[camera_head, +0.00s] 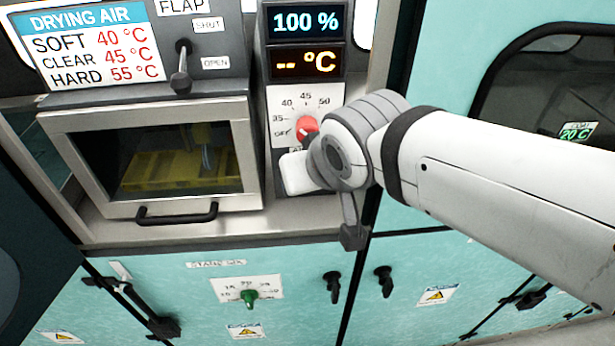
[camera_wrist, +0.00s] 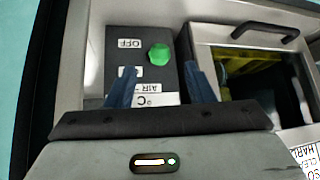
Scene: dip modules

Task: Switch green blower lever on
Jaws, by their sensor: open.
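The green blower lever (camera_wrist: 158,54) shows in the wrist view as a round green knob on a dark panel. A label reading OFF (camera_wrist: 129,43) is beside it, and a second label (camera_wrist: 130,72) is partly covered by a finger. The lever's setting is hard to tell. My gripper (camera_wrist: 160,66) is open, with its two blue-grey fingers apart and nothing held. The lever appears in the gap between the fingertips; I see no contact. In the head view my white and grey wrist hides the lever, and the fingers are not visible.
A red dial (camera_head: 307,128) is just above my wrist. A dryer door (camera_head: 158,201) with a black handle (camera_head: 177,217) is at left. Below is another green knob (camera_head: 250,298) on a white dial plate. A flap lever (camera_head: 181,76) is at top left.

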